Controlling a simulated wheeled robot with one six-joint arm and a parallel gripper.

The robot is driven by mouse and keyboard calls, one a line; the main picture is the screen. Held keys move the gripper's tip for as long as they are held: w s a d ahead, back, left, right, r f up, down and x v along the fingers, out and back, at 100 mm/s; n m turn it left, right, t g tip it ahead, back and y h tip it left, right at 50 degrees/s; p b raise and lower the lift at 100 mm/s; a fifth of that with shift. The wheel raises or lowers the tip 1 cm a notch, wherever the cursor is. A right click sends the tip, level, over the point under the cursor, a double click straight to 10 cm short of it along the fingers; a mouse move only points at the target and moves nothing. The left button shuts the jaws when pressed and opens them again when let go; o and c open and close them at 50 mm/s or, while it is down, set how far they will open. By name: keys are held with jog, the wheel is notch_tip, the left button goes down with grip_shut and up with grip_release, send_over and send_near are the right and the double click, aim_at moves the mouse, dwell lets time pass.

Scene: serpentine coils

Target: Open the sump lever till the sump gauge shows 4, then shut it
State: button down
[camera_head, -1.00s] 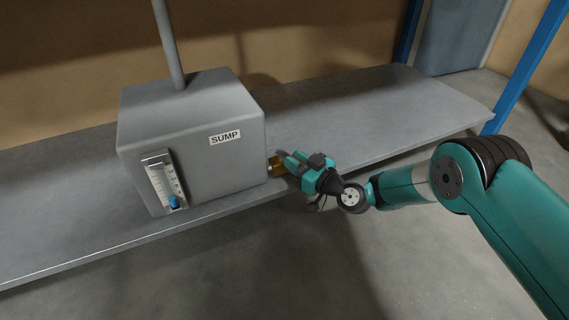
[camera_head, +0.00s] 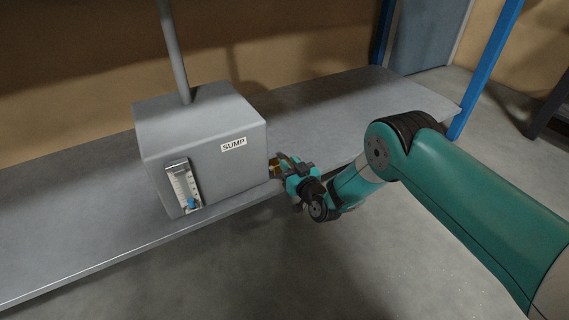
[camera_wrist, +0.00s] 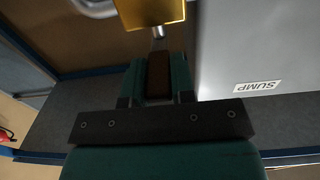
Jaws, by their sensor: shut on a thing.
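The grey sump box (camera_head: 200,125) stands on a shelf, with a white SUMP label (camera_head: 233,144) on its front. The sump gauge (camera_head: 179,181) is at the front's lower left, and a blue piece (camera_head: 192,203) shows near its bottom; the scale marks are too small to read. A brass block (camera_head: 274,168) sticks out of the box's right side; it also shows in the wrist view (camera_wrist: 150,12). My gripper (camera_wrist: 158,60) is shut on the brown sump lever (camera_wrist: 158,76), whose thin metal stem meets the brass block. Its exact angle is hard to tell.
A grey pipe (camera_head: 175,55) rises from the box top. The grey shelf (camera_head: 330,110) is bare to the right of the box, and a blue post (camera_head: 487,68) stands at its right end. Open floor (camera_head: 270,265) lies in front.

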jog(key=shift+f, duration=0.1)
jog(key=c, duration=1)
grip_release()
jog(key=shift+o, duration=0.2)
jog(key=shift+s, duration=0.1)
jog(key=p+v, duration=1.7)
jog(key=p, duration=0.3)
jog(key=shift+p, duration=0.4)
jog(key=shift+d, duration=0.1)
